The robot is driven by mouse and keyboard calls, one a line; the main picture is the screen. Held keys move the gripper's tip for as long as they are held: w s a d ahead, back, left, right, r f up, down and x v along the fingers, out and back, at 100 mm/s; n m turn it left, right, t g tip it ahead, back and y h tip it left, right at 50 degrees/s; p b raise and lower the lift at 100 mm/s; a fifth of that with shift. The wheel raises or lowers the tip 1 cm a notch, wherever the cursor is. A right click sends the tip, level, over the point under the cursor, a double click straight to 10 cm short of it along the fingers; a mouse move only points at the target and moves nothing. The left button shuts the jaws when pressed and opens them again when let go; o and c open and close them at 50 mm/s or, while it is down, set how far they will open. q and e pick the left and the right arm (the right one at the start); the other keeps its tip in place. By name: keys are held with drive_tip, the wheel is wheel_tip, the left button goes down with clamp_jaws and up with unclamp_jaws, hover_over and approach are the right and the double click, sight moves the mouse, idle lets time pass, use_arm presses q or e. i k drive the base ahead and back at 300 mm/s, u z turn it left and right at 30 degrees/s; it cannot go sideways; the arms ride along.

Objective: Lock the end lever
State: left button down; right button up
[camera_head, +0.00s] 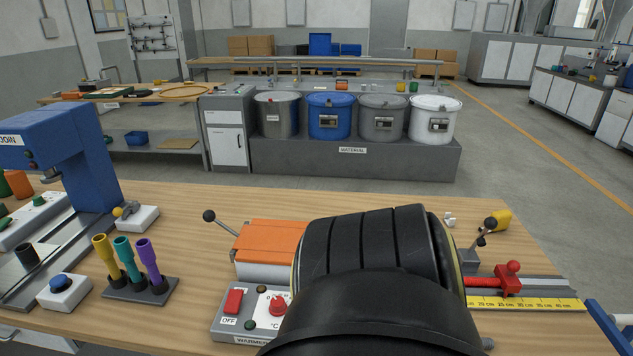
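Two levers show on the wooden bench, and I cannot tell which one is the end lever. One black-knobbed lever (222,224) leans up to the left from the orange-topped block (270,241). The other lever (483,238), also dark with a knob, stands on a small grey block (468,261) at the right, by the measuring rail. A large black ribbed body, perhaps part of my arm, fills the lower middle and hides the bench between them. No conduit can be made out. Neither of my grippers is in view.
A red slide stop (508,279) sits on the rail behind a yellow ruler (530,304). A warmer box (229,325) with a red knob is at front centre. A stand of coloured tools (140,289), a blue button box (64,292) and a blue press (70,150) are left.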

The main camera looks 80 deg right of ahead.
sight(489, 223)
drive_tip(key=i, duration=2.65)
drive_tip(key=z, duration=5.8)
drive_tip(key=i, duration=2.05)
